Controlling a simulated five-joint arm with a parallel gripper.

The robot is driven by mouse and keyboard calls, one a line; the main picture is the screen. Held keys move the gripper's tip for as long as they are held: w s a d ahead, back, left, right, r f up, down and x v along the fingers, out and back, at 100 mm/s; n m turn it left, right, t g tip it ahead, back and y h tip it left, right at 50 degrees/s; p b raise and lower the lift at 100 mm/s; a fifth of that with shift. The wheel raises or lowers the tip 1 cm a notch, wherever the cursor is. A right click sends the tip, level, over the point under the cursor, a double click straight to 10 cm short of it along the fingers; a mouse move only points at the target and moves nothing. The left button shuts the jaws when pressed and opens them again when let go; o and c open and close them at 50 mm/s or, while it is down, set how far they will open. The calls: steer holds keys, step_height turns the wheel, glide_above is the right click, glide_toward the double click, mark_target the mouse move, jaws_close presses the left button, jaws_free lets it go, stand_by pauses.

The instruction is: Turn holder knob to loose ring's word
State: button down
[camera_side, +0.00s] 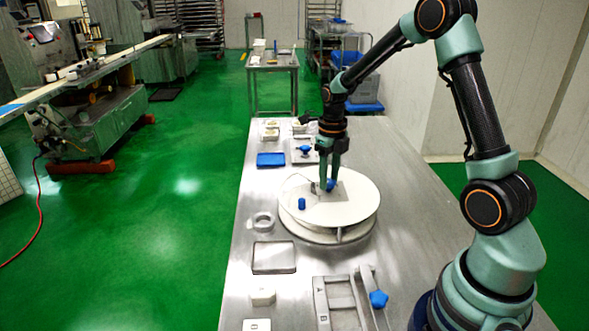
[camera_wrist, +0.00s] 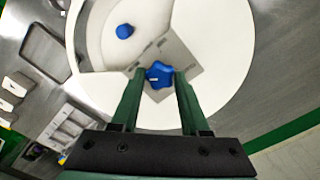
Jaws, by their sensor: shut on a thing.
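A blue lobed knob (camera_wrist: 159,77) sits on a grey square plate (camera_wrist: 185,55) on the large white round disc (camera_side: 350,211). Small dark markings show on the plate, too small to read. My gripper (camera_wrist: 160,72) points down with one finger on each side of the knob, shut on it. In the side view my gripper (camera_side: 329,184) stands over the disc and hides part of the knob. A loose pale ring (camera_side: 263,221) lies flat on the steel table, left of the disc; any word on it cannot be read.
A short blue knob (camera_side: 301,204) stands on the disc's left part. A blue star knob (camera_side: 378,299) is on a fixture near a frame marked A and B (camera_side: 320,300). A grey tray (camera_side: 274,257), white blocks (camera_side: 262,296), a blue tray (camera_side: 270,159) and another blue knob (camera_side: 304,150) surround the disc.

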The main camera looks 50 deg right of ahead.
steer(key=shift+r+m, duration=0.15)
steer(key=shift+m, duration=0.55)
steer(key=shift+c, duration=2)
jaws_free()
step_height(320, 180, up, 12)
